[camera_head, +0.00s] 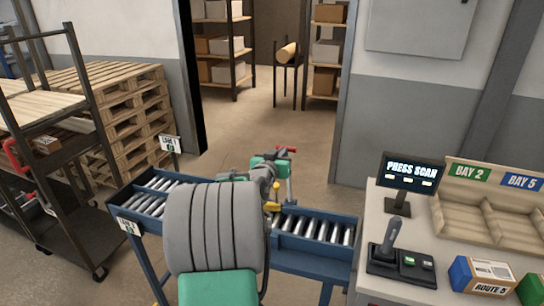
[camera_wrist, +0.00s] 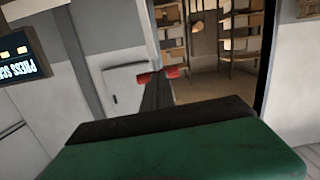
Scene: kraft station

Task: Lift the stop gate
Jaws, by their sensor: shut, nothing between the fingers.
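My gripper (camera_head: 287,149) is above the roller conveyor in the head view, a little right of its middle. Its red-tipped fingers look shut and empty. In the wrist view the dark fingers (camera_wrist: 158,76) stick out from my green hand, with nothing between them. Small yellow parts (camera_head: 273,207) and a grey upright (camera_head: 290,188) show at the conveyor, below my gripper. They may belong to the stop gate, but I cannot tell its shape or whether it is up or down. My grey and green arm hides the middle of the conveyor.
The blue conveyor (camera_head: 318,260) runs across the front. A cart (camera_head: 75,245) and pallets (camera_head: 125,120) stand left. The doorway floor is clear.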

